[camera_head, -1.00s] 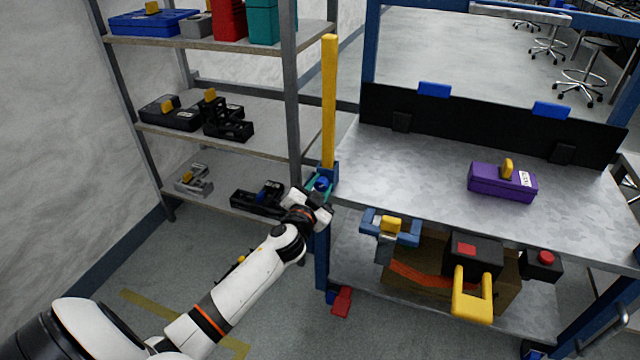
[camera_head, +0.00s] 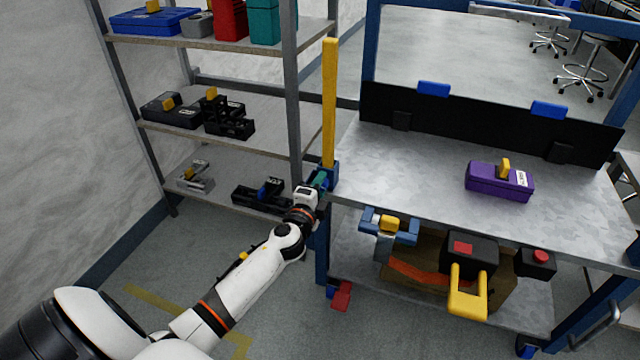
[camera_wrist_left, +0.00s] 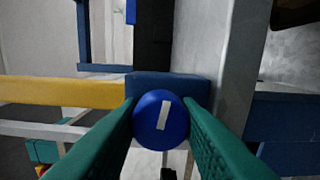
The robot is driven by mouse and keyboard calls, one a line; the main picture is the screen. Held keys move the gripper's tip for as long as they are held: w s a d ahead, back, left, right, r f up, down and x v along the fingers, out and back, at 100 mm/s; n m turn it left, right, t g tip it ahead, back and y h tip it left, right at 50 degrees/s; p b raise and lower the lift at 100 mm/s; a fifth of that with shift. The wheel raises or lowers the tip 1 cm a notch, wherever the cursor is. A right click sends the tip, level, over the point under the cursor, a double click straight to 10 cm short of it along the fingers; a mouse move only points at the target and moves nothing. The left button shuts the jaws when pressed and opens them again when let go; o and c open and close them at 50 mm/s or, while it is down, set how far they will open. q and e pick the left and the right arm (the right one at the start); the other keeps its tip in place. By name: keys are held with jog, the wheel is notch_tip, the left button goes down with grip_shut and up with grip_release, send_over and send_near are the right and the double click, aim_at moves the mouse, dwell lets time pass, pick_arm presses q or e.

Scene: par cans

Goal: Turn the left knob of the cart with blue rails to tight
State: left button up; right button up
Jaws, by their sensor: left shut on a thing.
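The cart with blue rails (camera_head: 322,255) stands at the right, with a grey metal top (camera_head: 405,175). Its left knob (camera_wrist_left: 161,119) is round and blue with a white line across its face; the line is nearly upright, leaning slightly right, in the left wrist view. The knob sits on a blue block at the foot of a yellow post (camera_head: 329,100). My left gripper (camera_head: 322,180) reaches it from the left, and its green fingers (camera_wrist_left: 162,128) are shut on the knob's two sides. In the head view the gripper mostly hides the knob. My right gripper is out of view.
A shelf rack (camera_head: 292,90) with boxes and tools stands close behind my left arm. A purple box (camera_head: 499,181) sits on the cart top. A black box with a yellow handle (camera_head: 468,290) and a red-button box (camera_head: 539,261) are at its front side.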

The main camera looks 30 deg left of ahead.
pick_arm(q)
jog(key=m+p, duration=0.1)
jog(key=m, duration=0.3)
jog(key=shift+m, duration=0.4)
jog(key=m+p, duration=0.1)
jog(key=m, duration=0.2)
jog(key=shift+m, duration=0.7)
jog(key=m+p, duration=0.1)
jog(key=m, duration=0.2)
jog(key=shift+m, duration=0.4)
jog(key=shift+d+m+p, duration=0.1)
jog(key=shift+m+p, duration=0.3)
jog(key=shift+m, duration=0.4)
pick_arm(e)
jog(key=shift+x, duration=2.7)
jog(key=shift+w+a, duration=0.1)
pick_arm(q)
jog(key=o, duration=1)
